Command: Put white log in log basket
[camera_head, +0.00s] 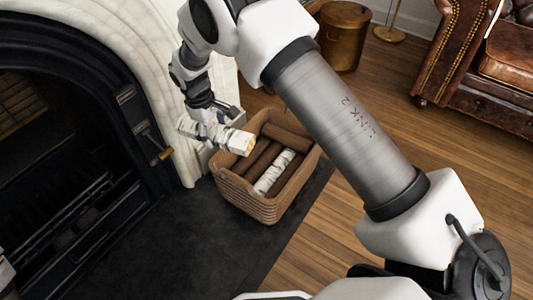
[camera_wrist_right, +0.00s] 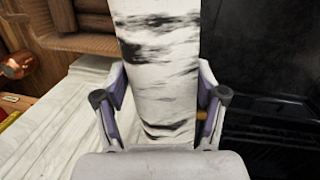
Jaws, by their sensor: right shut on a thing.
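My right gripper (camera_head: 207,116) is shut on a white birch log (camera_head: 232,138), gripped toward its left end. The log's cut right end reaches above the back left part of the woven brown log basket (camera_head: 236,196). In the right wrist view, the white log (camera_wrist_right: 157,65) with dark bark marks sits between the two fingers (camera_wrist_right: 160,108). Part of the basket (camera_wrist_right: 90,46) shows there at top left. Inside the basket lie several brown logs (camera_head: 286,137) and another white log (camera_head: 274,173). My left gripper is not in view.
The white marble fireplace surround (camera_head: 143,58) stands close behind and left of the basket. The black firebox (camera_head: 60,150) is at the left, with a dark hearth slab (camera_head: 190,245) in front. A brass bucket (camera_head: 343,38) and leather sofa (camera_head: 470,60) are farther off. My right arm crosses the view.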

